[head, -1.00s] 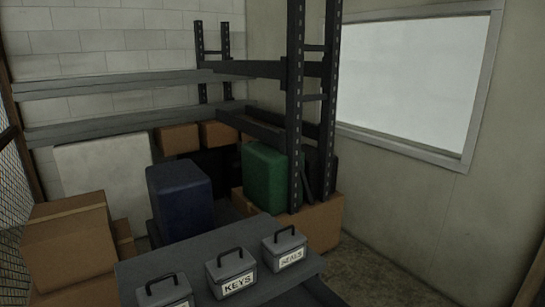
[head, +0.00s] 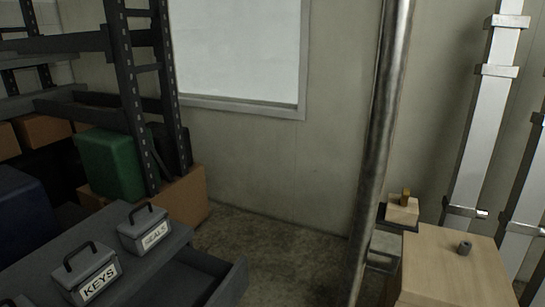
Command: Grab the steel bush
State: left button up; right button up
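A small grey ring-like cylinder (head: 464,248), which looks like the steel bush, sits on top of a light wooden block or cabinet (head: 445,270) at the lower right of the head view. Its top shows a dark hole. Neither of my grippers shows in this view.
A tall metal pole (head: 380,150) stands left of the wooden top. Behind it is a small wooden block (head: 402,210) with a brass-coloured piece. Boxes labelled KEYS (head: 88,278) and SEALS (head: 145,232) stand on a grey bench, lower left, by an open drawer (head: 228,285). Floor between is clear.

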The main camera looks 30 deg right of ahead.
aim_at(464, 246)
jog(key=z, duration=2.4)
jog(key=u, duration=0.45)
jog(key=i+l+u, duration=0.45)
jog(key=l, duration=0.2)
jog(key=i+l+u, duration=0.2)
jog(key=l, duration=0.15)
jog(key=l+u, duration=0.25)
jog(key=l, duration=0.15)
